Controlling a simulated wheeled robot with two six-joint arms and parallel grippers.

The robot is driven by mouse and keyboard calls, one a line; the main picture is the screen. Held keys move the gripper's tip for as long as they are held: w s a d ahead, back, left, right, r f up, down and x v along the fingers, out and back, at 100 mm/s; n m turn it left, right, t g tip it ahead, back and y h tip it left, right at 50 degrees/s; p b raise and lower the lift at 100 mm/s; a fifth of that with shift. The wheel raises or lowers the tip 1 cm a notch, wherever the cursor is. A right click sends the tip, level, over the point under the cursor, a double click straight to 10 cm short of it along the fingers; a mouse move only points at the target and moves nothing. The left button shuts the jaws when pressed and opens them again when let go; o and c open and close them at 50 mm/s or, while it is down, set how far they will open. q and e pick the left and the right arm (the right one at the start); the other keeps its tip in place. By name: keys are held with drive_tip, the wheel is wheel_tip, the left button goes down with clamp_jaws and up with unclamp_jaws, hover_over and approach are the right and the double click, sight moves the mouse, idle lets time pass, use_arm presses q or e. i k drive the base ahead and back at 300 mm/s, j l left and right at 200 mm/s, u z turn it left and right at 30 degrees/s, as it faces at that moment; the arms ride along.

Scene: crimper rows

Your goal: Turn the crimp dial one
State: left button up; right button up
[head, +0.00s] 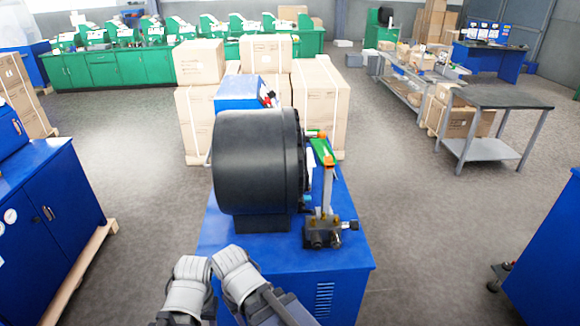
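The crimping machine stands in front of me, with a large black drum-shaped head (258,165) on a blue cabinet (290,275). On the drum's right side are a green part (323,150), orange-tipped fittings (328,160) and an upright metal post (327,195). A dark metal block (322,233) sits at the post's foot on the cabinet top. I cannot make out which part is the crimp dial. Grey-white links of my arms show at the bottom, in front of the machine. No gripper fingers show.
Strapped cardboard boxes (265,100) are stacked behind the machine. A blue cabinet on a pallet (50,205) stands left, and another blue cabinet (550,260) right. A grey table (495,97) is back right. Grey floor is open on both sides of the machine.

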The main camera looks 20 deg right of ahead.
sight(272, 93)
drive_tip(key=l+u, duration=0.1)
drive_tip(key=u, duration=0.9)
drive_tip(key=k+l, duration=0.15)
drive_tip(key=l, duration=0.5)
drive_tip(key=k+l, duration=0.15)
drive_tip(key=l, duration=0.5)
drive_tip(key=k+l, duration=0.15)
drive_tip(key=l, duration=0.5)
drive_tip(key=k+l, duration=0.15)
drive_tip(key=l, duration=0.5)
drive_tip(key=k+l, duration=0.15)
drive_tip(key=l, duration=0.5)
drive_tip(key=k+l, duration=0.15)
drive_tip(key=l, duration=0.5)
drive_tip(key=k+l, duration=0.15)
drive_tip(key=l, duration=0.5)
drive_tip(key=k+l, duration=0.15)
drive_tip(key=l, duration=0.5)
